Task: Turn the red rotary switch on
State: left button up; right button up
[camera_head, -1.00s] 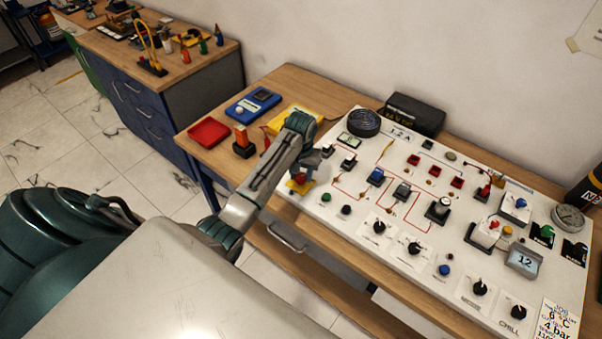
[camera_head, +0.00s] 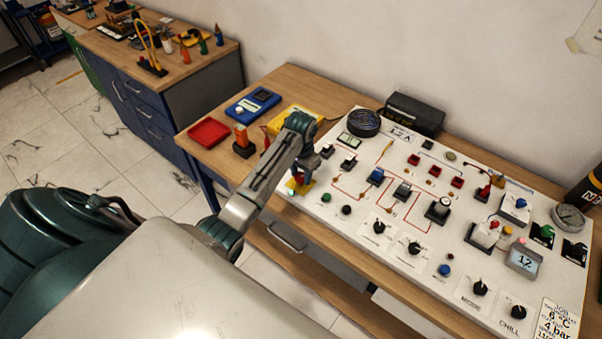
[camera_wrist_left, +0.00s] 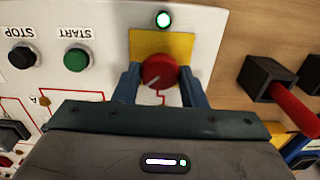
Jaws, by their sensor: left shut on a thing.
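The red rotary switch (camera_wrist_left: 159,71) sits on a yellow plate (camera_wrist_left: 147,42) at the left front corner of the white panel (camera_head: 345,228). Its white pointer mark slants toward the lower left in the left wrist view. My left gripper (camera_wrist_left: 160,76) has a finger on each side of the knob and is shut on it. In the head view the gripper (camera_head: 300,174) covers much of the red knob. A small round lamp (camera_wrist_left: 163,19) beside the plate glows greenish white. My right gripper is not in view.
A green START button (camera_wrist_left: 78,58) and a black STOP button (camera_wrist_left: 22,55) are close to the switch. More knobs and switches fill the panel.

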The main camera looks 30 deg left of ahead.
aim_at(301, 176)
pick_arm(q)
jog(key=shift+r, duration=0.1)
jog(key=o, duration=1)
notch_tip(301, 176, up, 8)
jog(key=b, duration=0.3)
jog(key=shift+w+f, duration=0.1)
jog(key=shift+f, duration=0.15)
notch_tip(301, 176, up, 3)
jog(key=p, duration=0.3)
jog(key=shift+r, duration=0.15)
